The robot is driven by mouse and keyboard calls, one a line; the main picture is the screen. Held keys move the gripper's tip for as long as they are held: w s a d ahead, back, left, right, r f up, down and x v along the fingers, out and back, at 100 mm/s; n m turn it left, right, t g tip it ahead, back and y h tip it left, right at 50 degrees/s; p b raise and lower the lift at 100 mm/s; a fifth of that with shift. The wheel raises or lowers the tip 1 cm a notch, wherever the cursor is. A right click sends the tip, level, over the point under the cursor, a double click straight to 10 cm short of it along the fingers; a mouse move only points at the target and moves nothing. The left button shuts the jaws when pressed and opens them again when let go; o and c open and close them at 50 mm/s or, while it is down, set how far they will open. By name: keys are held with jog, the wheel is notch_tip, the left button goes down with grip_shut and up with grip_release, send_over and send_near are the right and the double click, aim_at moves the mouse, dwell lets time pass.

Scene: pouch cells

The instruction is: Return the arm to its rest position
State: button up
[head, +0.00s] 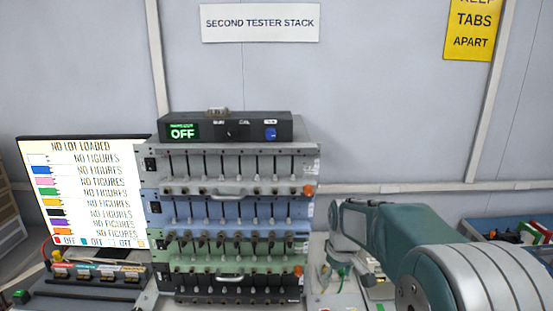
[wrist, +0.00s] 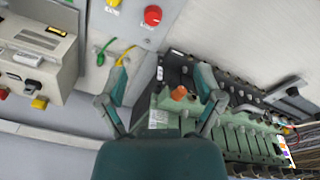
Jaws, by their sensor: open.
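My gripper (wrist: 162,78) shows in the wrist view with its two fingers spread apart and nothing between them. In that view it is over the light bench top, beside the green and black tester units. In the head view my teal and grey arm fills the lower right, and my gripper (head: 342,262) is just right of the tester stack (head: 228,210). The arm hides part of the bench behind it. The stack has grey, blue, green and black units, with a control box (head: 225,130) reading OFF on top.
A lit screen (head: 85,195) reading NO LOT LOADED stands left of the stack. In the wrist view, a red button (wrist: 153,15), green and yellow leads (wrist: 103,52) and a beige device (wrist: 35,65) are close by. A blue bin (head: 490,225) is at far right.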

jog(key=s+r+m+t, duration=0.2)
jog(key=s+r+m, duration=0.1)
jog(key=s, duration=1)
jog(key=s+r+m+t, duration=0.2)
jog(key=s+r, duration=0.4)
jog(key=s, duration=0.8)
jog(key=shift+s+m, duration=0.25)
jog(key=shift+m, duration=0.15)
jog(key=shift+d, duration=0.1)
